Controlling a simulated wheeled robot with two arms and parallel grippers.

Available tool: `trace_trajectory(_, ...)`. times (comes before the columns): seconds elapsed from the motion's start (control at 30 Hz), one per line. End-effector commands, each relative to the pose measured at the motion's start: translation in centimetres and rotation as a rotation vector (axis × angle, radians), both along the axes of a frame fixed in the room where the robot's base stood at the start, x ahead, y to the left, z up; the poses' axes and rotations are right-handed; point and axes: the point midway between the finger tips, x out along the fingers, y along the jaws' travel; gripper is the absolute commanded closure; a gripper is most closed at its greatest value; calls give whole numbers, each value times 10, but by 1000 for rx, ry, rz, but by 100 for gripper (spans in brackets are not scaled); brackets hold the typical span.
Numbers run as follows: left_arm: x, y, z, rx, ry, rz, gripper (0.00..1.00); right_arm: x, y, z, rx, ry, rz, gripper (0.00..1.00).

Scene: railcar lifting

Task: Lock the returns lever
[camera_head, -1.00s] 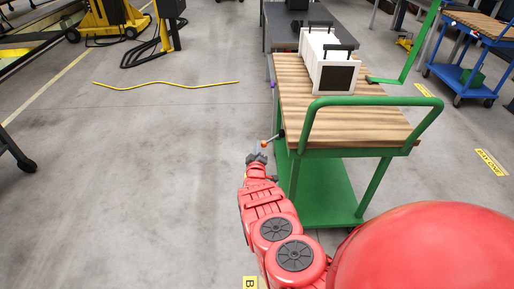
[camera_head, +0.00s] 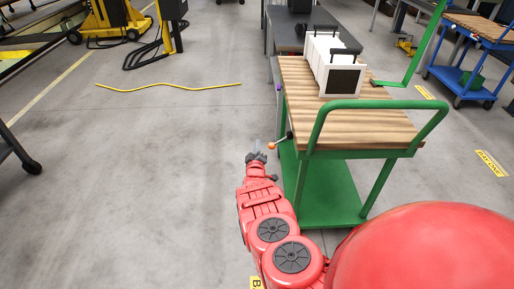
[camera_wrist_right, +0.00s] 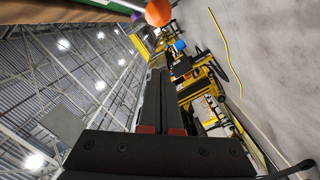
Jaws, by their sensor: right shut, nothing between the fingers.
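The lever (camera_head: 281,140) sticks out from the left side of a green cart with a wooden top. Its orange knob (camera_head: 272,146) points left and toward me. My right gripper (camera_head: 257,157) is shut and empty, a little left of and nearer than the knob, apparently apart from it. In the right wrist view, the shut fingers (camera_wrist_right: 160,105) point toward the upper middle, and the orange knob (camera_wrist_right: 159,12) shows at the top edge beyond them. I cannot tell whether the lever is locked. My left gripper is out of view.
The cart top (camera_head: 365,125) carries white cases with black handles (camera_head: 333,62). The cart's green rail (camera_head: 380,103) rises on the near side. A yellow cable (camera_head: 170,85) lies on the floor. The floor left of the cart is otherwise mostly clear.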

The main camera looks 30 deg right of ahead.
Motion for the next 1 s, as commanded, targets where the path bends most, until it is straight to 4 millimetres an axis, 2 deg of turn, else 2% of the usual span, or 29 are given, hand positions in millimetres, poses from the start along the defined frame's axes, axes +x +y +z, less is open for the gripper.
trace_trajectory(0.27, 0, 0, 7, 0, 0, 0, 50, -19, 13, -2, 4, 9, 0, 100)
trace_trajectory(0.43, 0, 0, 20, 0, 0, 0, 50, -41, 31, 2, 5, 8, 2, 100)
trace_trajectory(0.47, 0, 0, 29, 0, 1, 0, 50, -45, 37, 7, 2, 6, 6, 100)
trace_trajectory(0.57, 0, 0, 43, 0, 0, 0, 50, -60, 45, 7, 0, 8, 5, 100)
trace_trajectory(0.7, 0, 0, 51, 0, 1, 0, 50, -73, 54, 4, 2, 7, 3, 100)
trace_trajectory(1.0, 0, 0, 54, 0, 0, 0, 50, -81, 57, 1, 1, 4, 0, 100)
